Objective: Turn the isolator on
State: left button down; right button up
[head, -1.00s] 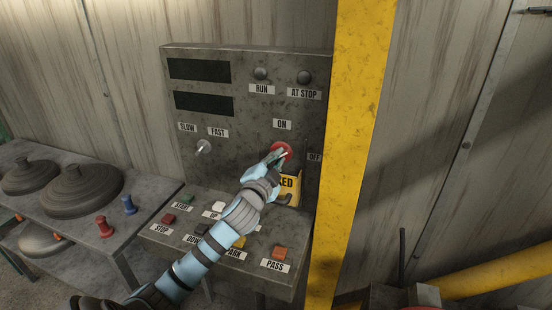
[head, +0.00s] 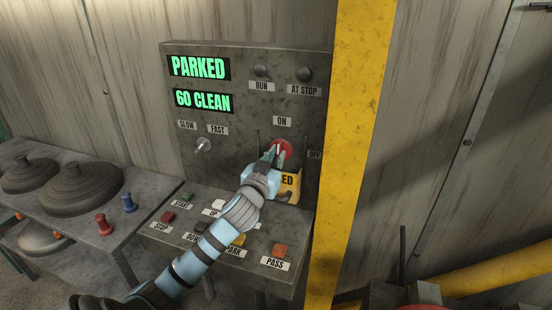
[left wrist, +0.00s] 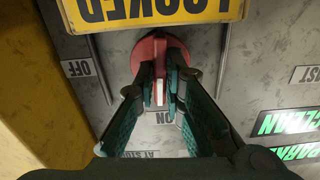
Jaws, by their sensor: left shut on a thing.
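The red isolator (head: 285,146) is a round knob with a raised bar, on the upright face of the grey panel (head: 245,140), below the ON label (head: 282,121) and left of the OFF label (head: 314,154). My left gripper (head: 274,155) is shut on it. In the left wrist view the fingers (left wrist: 158,88) pinch the bar of the isolator (left wrist: 176,50), and the bar points to ON. The fingers hide part of the knob in the head view. My right gripper is not in view.
A yellow LOCKED tag (head: 290,186) hangs just below the isolator. A yellow post (head: 350,130) stands close to the panel's right. Several buttons, including the orange PASS button (head: 280,249), sit on the lower ledge. A bench (head: 110,245) with dark lids stands at left.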

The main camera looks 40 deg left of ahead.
pick_arm(q)
jog(key=shift+f+n, duration=0.1)
jog(key=shift+n, duration=0.4)
jog(key=c, duration=1.7)
grip_release()
jog(key=shift+s, duration=0.1)
jog(key=v, duration=1.2)
